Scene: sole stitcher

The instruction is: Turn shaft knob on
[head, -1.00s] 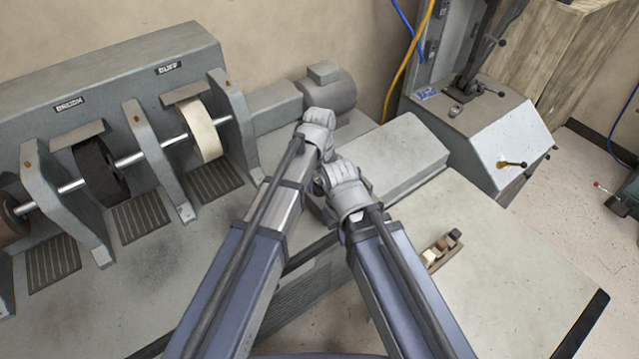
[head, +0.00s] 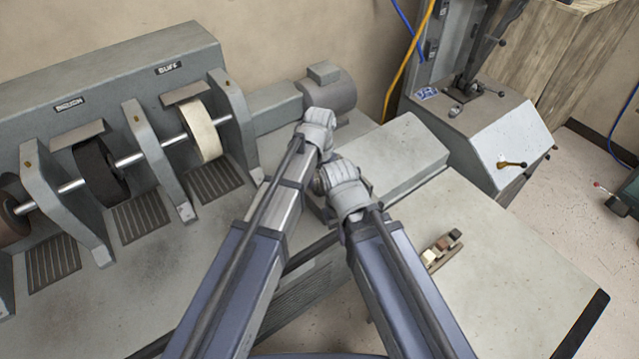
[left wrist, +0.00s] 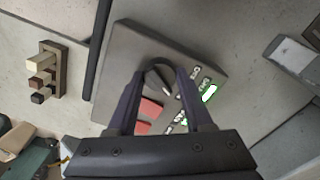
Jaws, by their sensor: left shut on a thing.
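The dark round shaft knob (left wrist: 158,80) sits on a grey control panel (left wrist: 128,45) in the left wrist view. A pale mark shows on the knob. My left gripper (left wrist: 161,73) is shut on the knob, one dark finger on each side of it. Two red buttons (left wrist: 149,108) and small labels lie beside the knob; some have green outlines. In the head view the panel and knob are hidden, and my left wrist (head: 316,130) covers the left fingers. My right wrist (head: 343,188) is close beside it; the right gripper's fingers are hidden.
The shaft with a brush wheel (head: 99,172) and a buff wheel (head: 204,130) runs along the machine at left. A motor (head: 333,92) stands behind my wrists. A small wooden rack (head: 441,250) stands on the pale table (head: 510,270) at right, which is otherwise clear.

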